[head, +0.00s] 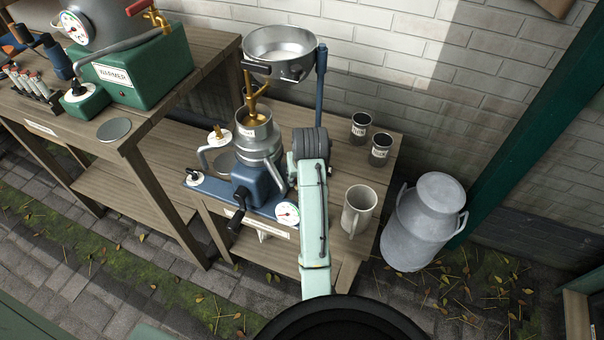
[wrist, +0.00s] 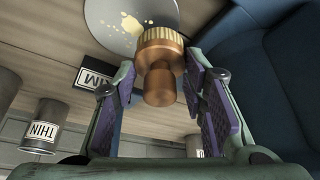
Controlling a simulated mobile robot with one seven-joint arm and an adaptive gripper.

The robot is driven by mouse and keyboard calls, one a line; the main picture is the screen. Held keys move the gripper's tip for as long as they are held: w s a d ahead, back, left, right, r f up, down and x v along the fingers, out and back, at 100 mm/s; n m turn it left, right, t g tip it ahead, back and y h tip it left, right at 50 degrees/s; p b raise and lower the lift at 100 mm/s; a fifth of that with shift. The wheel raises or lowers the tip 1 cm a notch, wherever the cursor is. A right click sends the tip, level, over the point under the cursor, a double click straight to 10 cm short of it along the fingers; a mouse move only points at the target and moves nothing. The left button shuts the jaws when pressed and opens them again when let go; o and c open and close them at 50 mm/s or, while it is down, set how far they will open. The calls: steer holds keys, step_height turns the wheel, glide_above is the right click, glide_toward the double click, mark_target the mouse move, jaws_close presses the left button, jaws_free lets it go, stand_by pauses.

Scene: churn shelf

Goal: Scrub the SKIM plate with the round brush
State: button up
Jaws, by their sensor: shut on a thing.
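In the wrist view my gripper (wrist: 158,70) is shut on the round brush (wrist: 158,88), which has a copper-brown handle and a ring of pale bristles. The bristle end points at a round grey plate (wrist: 105,20) and overlaps its edge. Whether the bristles touch it I cannot tell. Cream-coloured smears lie on the plate. A label reading SKIM (wrist: 93,80), seen upside down and partly cut off by my left finger, is beside the plate. In the head view my arm's wrist hides the gripper, the brush and this plate.
The separator (head: 258,140) with its blue base stands left of my arm. Two dark labelled cups (head: 380,150) and a mug (head: 357,210) stand to the right. A milk can (head: 425,220) stands beside the table.

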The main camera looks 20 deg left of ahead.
steer(key=shift+f, duration=0.65)
steer(key=shift+d+r, duration=0.1)
steer(key=shift+d, duration=0.55)
steer(key=shift+s+d, duration=0.1)
steer(key=shift+d, duration=2.5)
steer(key=shift+a, duration=0.1)
steer(key=shift+a, duration=3.2)
